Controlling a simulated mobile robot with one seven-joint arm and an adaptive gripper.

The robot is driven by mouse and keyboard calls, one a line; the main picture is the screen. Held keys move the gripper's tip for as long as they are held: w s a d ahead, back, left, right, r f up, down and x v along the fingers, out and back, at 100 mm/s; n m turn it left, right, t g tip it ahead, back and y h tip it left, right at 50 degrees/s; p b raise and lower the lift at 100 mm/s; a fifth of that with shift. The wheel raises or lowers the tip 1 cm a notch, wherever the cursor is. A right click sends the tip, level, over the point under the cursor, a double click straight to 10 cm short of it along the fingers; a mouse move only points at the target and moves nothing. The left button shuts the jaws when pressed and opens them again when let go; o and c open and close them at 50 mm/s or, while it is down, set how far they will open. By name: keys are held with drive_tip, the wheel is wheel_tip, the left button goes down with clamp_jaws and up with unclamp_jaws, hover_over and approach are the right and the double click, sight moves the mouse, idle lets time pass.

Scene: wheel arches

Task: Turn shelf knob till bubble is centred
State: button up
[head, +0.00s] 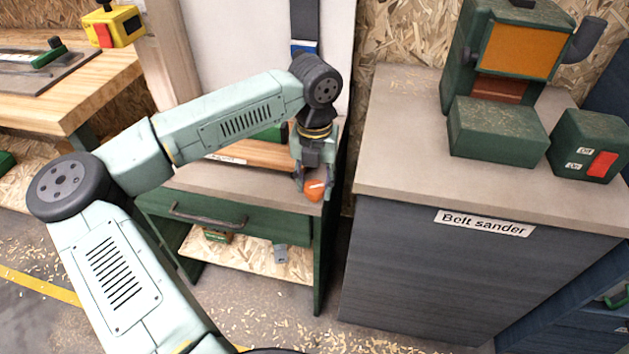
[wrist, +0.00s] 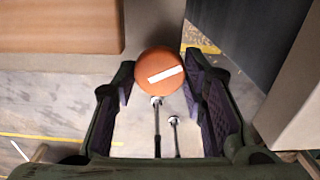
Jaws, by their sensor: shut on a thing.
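The orange knob (head: 315,193) with a white line on it is at the right front of the green bench with a drawer. It also shows in the wrist view (wrist: 160,76), where its white line slopes up to the right. My gripper (head: 314,181) points down, its two fingers on either side of the knob, shut on it. A wooden shelf board (head: 262,153) with a small white label lies behind, partly hidden by my arm. I cannot make out a bubble in either view.
A grey cabinet labelled "Belt sander" (head: 480,222) stands close on the right, with a green machine (head: 497,130) on top. The bench drawer handle (head: 207,218) sticks out in front. A wooden workbench (head: 75,95) is at the left. Wood chips lie on the floor.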

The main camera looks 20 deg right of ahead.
sight(315, 186)
drive_tip(key=shift+f+m+b, duration=0.25)
drive_tip(key=shift+m+b, duration=0.25)
drive_tip(key=shift+b, duration=0.6)
drive_tip(key=shift+r+m+b, duration=0.1)
drive_tip(key=shift+m+b, duration=0.4)
drive_tip(key=shift+b, duration=0.15)
drive_tip(key=shift+r, duration=0.2)
drive_tip(key=o, duration=1.1)
drive_tip(key=shift+o, duration=0.2)
drive_tip(key=shift+r, duration=0.1)
wheel_tip(315, 186, up, 12)
